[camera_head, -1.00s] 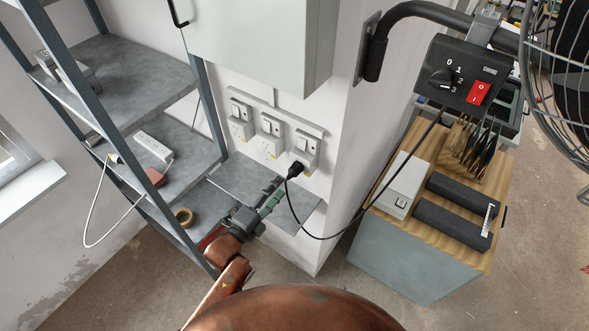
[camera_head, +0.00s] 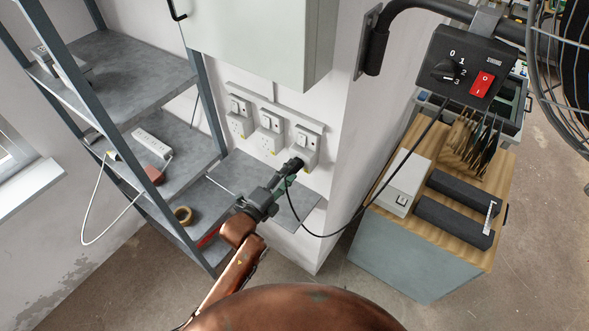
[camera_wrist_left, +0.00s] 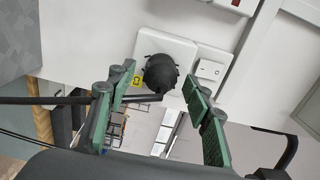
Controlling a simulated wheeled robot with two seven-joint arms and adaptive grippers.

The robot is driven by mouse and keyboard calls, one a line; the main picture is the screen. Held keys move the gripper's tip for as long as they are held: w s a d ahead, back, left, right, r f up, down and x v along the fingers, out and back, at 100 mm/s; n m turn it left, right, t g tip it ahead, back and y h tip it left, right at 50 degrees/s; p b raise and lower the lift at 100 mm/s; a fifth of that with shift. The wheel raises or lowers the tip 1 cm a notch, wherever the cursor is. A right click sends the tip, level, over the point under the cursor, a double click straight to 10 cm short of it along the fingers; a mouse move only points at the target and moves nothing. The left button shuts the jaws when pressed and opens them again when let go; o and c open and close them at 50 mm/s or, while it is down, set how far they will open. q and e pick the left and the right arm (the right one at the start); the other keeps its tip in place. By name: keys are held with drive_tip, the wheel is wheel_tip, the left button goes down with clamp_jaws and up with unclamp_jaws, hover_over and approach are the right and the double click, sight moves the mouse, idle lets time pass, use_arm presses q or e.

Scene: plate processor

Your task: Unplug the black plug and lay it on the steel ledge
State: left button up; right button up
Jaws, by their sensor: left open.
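The black plug (camera_wrist_left: 160,73) is seated in the right-hand wall socket (camera_head: 305,146); its cable hangs from it. In the head view my left gripper (camera_head: 287,175) reaches up to the plug and partly covers it. In the left wrist view my left gripper (camera_wrist_left: 160,90) is open, with one green-padded finger to each side of the plug and visible gaps between; it is not closed on it. The steel ledge (camera_head: 236,172) is a grey plate on the wall below the sockets, partly hidden by my left arm. My right gripper is out of view.
The black cable (camera_head: 343,229) loops right to the fan's switch box (camera_head: 465,73). A grey cabinet (camera_head: 265,40) hangs above the sockets. A metal shelf rack (camera_head: 130,75) stands left. A wood-topped cabinet (camera_head: 405,245) stands right. The ledge's visible surface is clear.

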sight(289, 174)
use_arm(q)
drive_tip(key=shift+x, duration=1.25)
idle(0.5)
clamp_jaws()
idle(0.6)
drive_tip(key=shift+s, duration=0.1)
drive_tip(key=shift+p+v, duration=1.3)
drive_tip(key=shift+v, duration=1.65)
